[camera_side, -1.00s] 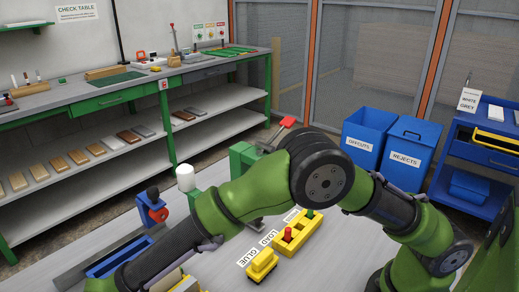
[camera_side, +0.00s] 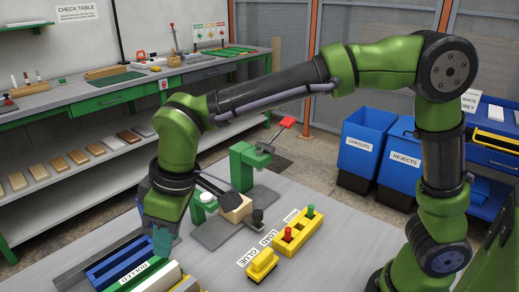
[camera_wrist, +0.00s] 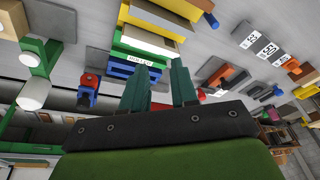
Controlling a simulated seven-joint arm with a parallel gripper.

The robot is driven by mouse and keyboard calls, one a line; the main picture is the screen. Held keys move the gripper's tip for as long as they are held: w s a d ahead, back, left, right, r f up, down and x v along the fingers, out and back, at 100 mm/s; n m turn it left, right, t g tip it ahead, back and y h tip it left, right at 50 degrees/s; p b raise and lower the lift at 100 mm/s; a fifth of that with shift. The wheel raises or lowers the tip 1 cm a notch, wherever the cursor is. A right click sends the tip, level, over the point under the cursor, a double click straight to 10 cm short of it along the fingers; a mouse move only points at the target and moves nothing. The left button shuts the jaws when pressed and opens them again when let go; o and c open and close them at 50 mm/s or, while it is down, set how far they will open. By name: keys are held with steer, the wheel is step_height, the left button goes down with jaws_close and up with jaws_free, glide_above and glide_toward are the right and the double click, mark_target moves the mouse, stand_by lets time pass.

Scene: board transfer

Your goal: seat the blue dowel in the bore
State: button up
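My gripper (camera_side: 163,243) points down over the left part of the bench in the side view, near the long coloured bars. In the wrist view my gripper (camera_wrist: 158,82) shows two teal fingers standing apart with nothing seen held between them. A yellow holder (camera_side: 276,249) right of my gripper carries a red dowel (camera_side: 288,233) and a green dowel (camera_side: 310,211). A light wooden block (camera_side: 236,211) sits beside the green press (camera_side: 243,163). I cannot make out a bore in it.
Blue, green and white bars (camera_side: 125,262) lie at front left. The press's red-handled lever (camera_side: 287,122) rises behind. Blue bins (camera_side: 400,155) stand beyond the bench.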

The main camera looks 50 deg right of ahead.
steer(key=s+d+r+m+t, duration=0.2)
steer(key=s+d+m, duration=0.1)
steer(key=d, duration=0.7)
steer(key=s+d+r+m+t, duration=0.1)
steer(key=s+d+r+m, duration=0.2)
steer(key=d, duration=0.8)
steer(key=shift+s+d+m+t, duration=0.35)
steer(key=shift+s+m, duration=0.45)
steer(key=shift+m, duration=0.4)
steer(key=shift+o, duration=0.3)
steer(key=s+d+m, duration=0.1)
steer(key=s+d+f+m+t, duration=0.1)
steer(key=s+d, duration=0.2)
steer(key=shift+f+m+t, duration=0.25)
steer(key=shift+f+m, duration=0.1)
steer(key=shift+m, duration=0.05)
steer(key=shift+a, duration=0.15)
